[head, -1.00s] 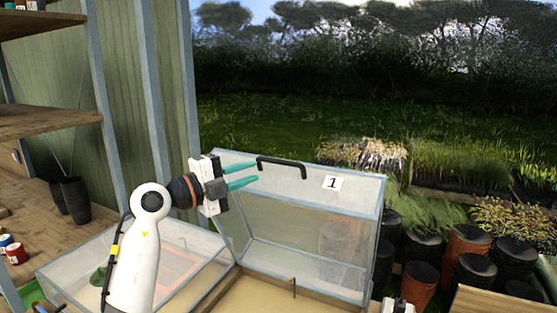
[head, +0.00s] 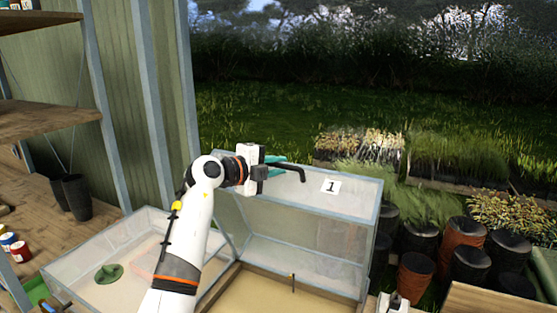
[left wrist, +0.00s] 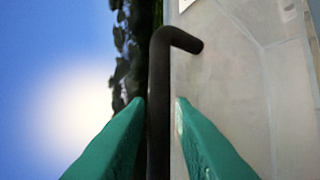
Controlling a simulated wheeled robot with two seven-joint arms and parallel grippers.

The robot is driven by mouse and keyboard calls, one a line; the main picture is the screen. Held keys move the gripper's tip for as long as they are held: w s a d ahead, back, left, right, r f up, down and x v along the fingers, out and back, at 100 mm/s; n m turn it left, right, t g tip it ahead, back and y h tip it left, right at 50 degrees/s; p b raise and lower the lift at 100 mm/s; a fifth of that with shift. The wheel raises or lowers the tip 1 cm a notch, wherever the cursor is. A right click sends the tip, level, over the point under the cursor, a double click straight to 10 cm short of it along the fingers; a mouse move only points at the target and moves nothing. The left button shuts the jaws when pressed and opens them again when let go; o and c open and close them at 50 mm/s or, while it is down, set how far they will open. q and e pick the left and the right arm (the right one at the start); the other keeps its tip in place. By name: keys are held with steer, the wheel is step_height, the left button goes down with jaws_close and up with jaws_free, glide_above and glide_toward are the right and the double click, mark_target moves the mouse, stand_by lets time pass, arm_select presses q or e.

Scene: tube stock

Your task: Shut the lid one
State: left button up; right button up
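Lid one (head: 345,205) is a clear, pale-framed lid with a white tag "1" (head: 330,187). It stands raised open over a wooden-edged bed (head: 262,295) of sandy material. A black bar handle (head: 318,172) is on its upper edge, and the handle (left wrist: 158,80) also shows in the left wrist view. My left gripper (head: 284,166) is at the handle. In the left wrist view its teal fingers (left wrist: 160,112) are open, one on each side of the bar, with a gap visible. A white part, probably of my right gripper (head: 393,303), shows at the bottom edge; its fingers are hidden.
A second clear cover (head: 70,268) lies lower at the left, with a round green item (head: 108,273) inside. Black and terracotta pots (head: 416,275) stand close to the right. Wooden shelves (head: 45,120) with dark pots and small tins are at the left.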

arm_select(q)
steer(key=shift+w+d+f, duration=0.15)
steer(key=shift+w+d, duration=0.15)
steer(key=shift+d, duration=0.05)
jaws_close()
steer(key=shift+s+f, duration=0.1)
steer(key=s+a+f+m+t+h+b, duration=0.1)
steer(key=s+a+f+t+h+b, duration=0.1)
steer(key=s+a+f+b, duration=0.3)
steer(key=s+a+f+m+t+h+b, duration=0.1)
steer(key=s+a+f+b, duration=0.4)
steer(key=s+f+b, duration=0.8)
steer(key=s+m+h+b, duration=0.1)
steer(key=s+h+b, duration=0.1)
steer(key=s, duration=0.4)
steer(key=shift+s+a+t, duration=0.15)
steer(key=shift+s+t, duration=0.15)
steer(key=shift+t, duration=0.1)
